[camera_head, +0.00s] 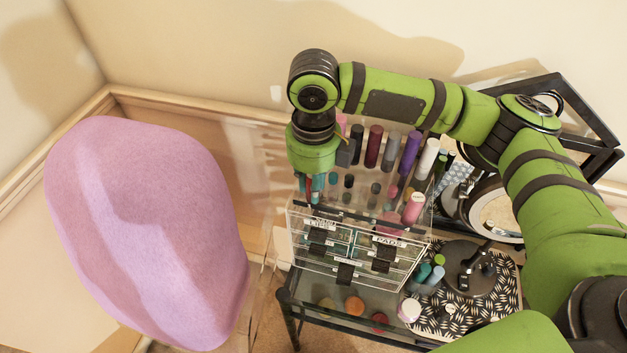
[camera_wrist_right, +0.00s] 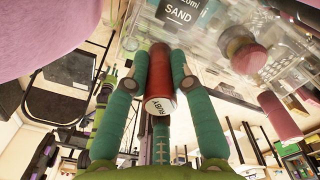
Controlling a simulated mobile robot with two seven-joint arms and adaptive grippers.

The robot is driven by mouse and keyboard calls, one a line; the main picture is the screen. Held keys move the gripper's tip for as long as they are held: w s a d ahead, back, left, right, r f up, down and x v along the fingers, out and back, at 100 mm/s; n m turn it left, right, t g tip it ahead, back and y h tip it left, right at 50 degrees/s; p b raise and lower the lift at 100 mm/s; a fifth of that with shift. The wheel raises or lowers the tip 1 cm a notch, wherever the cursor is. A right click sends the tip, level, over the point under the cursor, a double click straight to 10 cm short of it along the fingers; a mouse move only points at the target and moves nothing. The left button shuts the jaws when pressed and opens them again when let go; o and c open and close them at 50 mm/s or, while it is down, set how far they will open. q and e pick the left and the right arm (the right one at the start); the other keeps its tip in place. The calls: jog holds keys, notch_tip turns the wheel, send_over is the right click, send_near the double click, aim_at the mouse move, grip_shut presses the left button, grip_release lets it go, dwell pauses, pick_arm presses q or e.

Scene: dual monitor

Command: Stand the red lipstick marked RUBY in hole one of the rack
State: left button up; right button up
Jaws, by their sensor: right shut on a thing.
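The red lipstick marked RUBY (camera_wrist_right: 160,80) is held between the teal fingers of my right gripper (camera_wrist_right: 161,62), its labelled end toward the wrist camera. In the head view, my right gripper (camera_head: 312,186) points down over the left part of the clear rack (camera_head: 332,209), and a bit of red shows between its fingers. The rack bears several tubes in rows. I cannot tell which hole is hole one, nor whether the lipstick's far end touches the rack. My left gripper is not in view.
Dark, grey, purple and white tubes (camera_head: 409,152) stand close right of the gripper. Clear labelled drawers (camera_head: 345,262) are below. A round mirror (camera_head: 497,213) and a patterned mat (camera_head: 508,285) lie to the right. A big pink rounded shape (camera_head: 150,235) fills the left.

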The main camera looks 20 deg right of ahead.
jog(key=shift+s+f, duration=0.25)
jog(key=shift+f, duration=0.35)
jog(key=o, duration=0.9)
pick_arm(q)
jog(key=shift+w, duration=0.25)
pick_arm(e)
jog(key=shift+f, duration=0.1)
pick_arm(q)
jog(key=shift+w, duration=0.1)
pick_arm(e)
jog(key=shift+w, duration=0.1)
jog(key=r, duration=0.4)
jog(key=r+b, duration=0.1)
jog(key=r, duration=0.3)
jog(key=r+b, duration=0.1)
jog(key=r, duration=0.3)
jog(key=shift+w+r, duration=0.25)
jog(key=shift+r, duration=0.55)
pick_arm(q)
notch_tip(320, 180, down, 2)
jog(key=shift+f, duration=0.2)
